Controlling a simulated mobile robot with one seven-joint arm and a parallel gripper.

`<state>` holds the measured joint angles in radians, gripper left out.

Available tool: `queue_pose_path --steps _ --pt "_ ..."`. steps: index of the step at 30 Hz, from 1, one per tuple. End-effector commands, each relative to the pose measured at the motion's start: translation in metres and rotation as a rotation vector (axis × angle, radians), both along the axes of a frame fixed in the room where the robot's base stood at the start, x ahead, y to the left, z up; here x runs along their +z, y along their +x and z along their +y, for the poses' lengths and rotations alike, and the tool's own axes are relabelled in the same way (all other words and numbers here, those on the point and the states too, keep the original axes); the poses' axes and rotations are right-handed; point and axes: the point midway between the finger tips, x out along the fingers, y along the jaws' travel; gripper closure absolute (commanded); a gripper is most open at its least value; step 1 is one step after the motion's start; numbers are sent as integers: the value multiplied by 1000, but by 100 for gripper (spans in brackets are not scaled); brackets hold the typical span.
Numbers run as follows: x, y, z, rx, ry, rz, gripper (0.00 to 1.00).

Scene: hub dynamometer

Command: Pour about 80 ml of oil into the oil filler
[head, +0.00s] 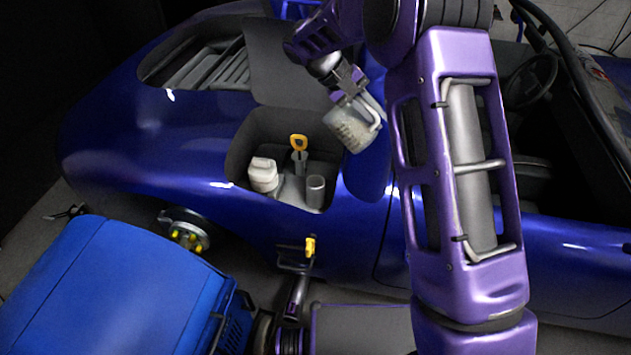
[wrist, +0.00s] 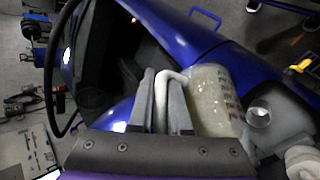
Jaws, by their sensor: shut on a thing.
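My gripper (head: 347,86) is shut on the handle of a clear measuring jug (head: 352,128) with printed marks. In the wrist view the gripper fingers (wrist: 165,105) close around the pale handle, and the jug (wrist: 212,95) lies to their right. The jug is tilted in the head view, above and to the right of the open bay. The oil level in it is hard to tell. A grey open-topped tube (head: 316,190), which looks like the oil filler, stands in the bay, below and left of the jug and apart from it. It also shows in the wrist view (wrist: 258,117).
A blue cabinet (head: 110,290) stands at lower left.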

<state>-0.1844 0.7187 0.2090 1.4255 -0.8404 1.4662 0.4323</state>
Motion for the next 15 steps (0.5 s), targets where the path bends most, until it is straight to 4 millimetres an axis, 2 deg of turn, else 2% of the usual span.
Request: queue_pose_path --steps 15 --pt "2 2 3 1 -44 24 100"
